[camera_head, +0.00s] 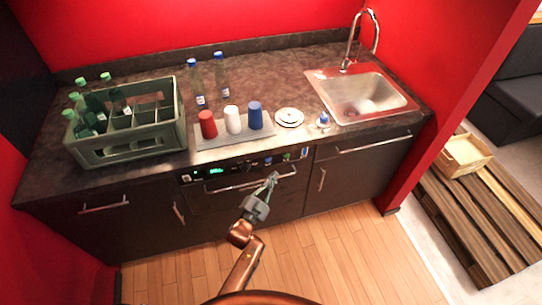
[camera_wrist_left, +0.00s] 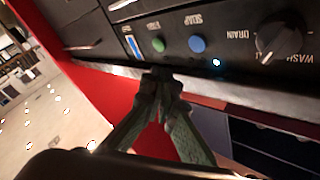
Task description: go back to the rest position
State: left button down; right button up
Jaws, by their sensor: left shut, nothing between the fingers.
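My left gripper (camera_head: 272,179) is in front of the dishwasher (camera_head: 235,195) under the counter, close to its handle and control panel in the head view. In the left wrist view its two green fingers (camera_wrist_left: 160,78) come together at the tips, shut and empty, just below the control panel (camera_wrist_left: 200,35). That panel shows a green button (camera_wrist_left: 158,44), a blue button (camera_wrist_left: 197,43) and a dark knob (camera_wrist_left: 281,36). I cannot tell whether the fingertips touch the panel's lower edge. My right gripper does not show in either view.
The counter holds a green crate (camera_head: 130,152) with bottles, a grey mat (camera_head: 222,140) with red, white and blue cups, plates (camera_head: 289,117) and a sink (camera_head: 360,95). Pallets (camera_head: 478,215) with a wooden box (camera_head: 464,154) stand at right. The wooden floor (camera_head: 340,255) in front is clear.

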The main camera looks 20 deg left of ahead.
pick_arm(q)
jog(key=s+a+f+n+g+y, duration=0.15)
jog(key=s+f, duration=0.35)
jog(key=f, duration=0.6)
jog(key=s+a+f+n+g, duration=0.1)
jog(key=s+a+f+g, duration=0.2)
jog(key=f, duration=0.8)
jog(key=s+f+n+g+y, duration=0.1)
jog(key=s+f+g, duration=0.2)
jog(key=s+f, duration=0.55)
jog(key=s+a+f+n+g+p, duration=0.1)
jog(key=s+a+f+g, duration=0.1)
jog(key=s+f, duration=0.65)
jog(key=s+a+f+n+g, duration=0.1)
jog(key=s+a+f+g, duration=0.1)
jog(key=s+f, duration=0.6)
jog(key=s+a+f+n+g, duration=0.1)
jog(key=s+a+f+g, duration=0.1)
jog(key=s, duration=0.9)
jog(key=s+a+f+g+y, duration=0.1)
jog(key=s+f, duration=0.4)
jog(key=s, duration=0.6)
jog(key=s+a+f+n+g, duration=0.1)
jog(key=s+a+f+g, duration=0.1)
jog(key=s, duration=0.9)
jog(key=shift+s+a+f+n+g, duration=0.4)
jog(key=shift+f+g, duration=0.45)
jog(key=shift+g, duration=0.3)
jog(key=shift+y, duration=0.25)
